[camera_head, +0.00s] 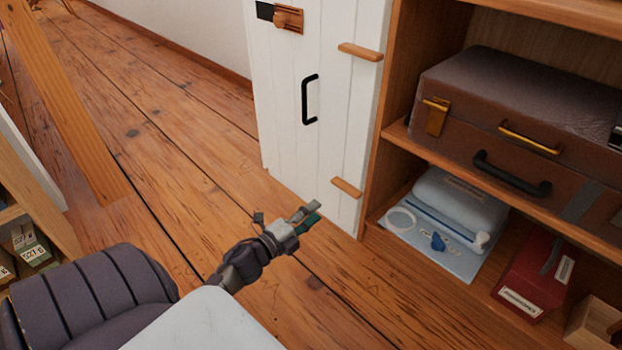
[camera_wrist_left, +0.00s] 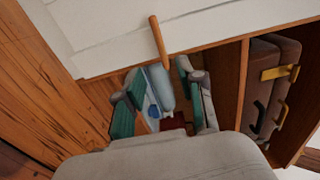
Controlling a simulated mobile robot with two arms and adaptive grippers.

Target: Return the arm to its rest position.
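My left gripper (camera_head: 288,214) is low over the plank floor, in front of the white door's lower part. In the left wrist view its two fingers (camera_wrist_left: 157,76) stand apart, and I see nothing held between them. Beyond the gap, the blue case on the bottom shelf shows. My right gripper is in neither view.
The white door (camera_head: 285,110) has a black handle (camera_head: 310,100). The open shelf to its right holds a brown suitcase (camera_head: 530,95), a pale blue case (camera_head: 462,198) and a red box (camera_head: 535,275). A slanted timber brace (camera_head: 65,100) stands at left. Floor (camera_head: 185,150) between is clear.

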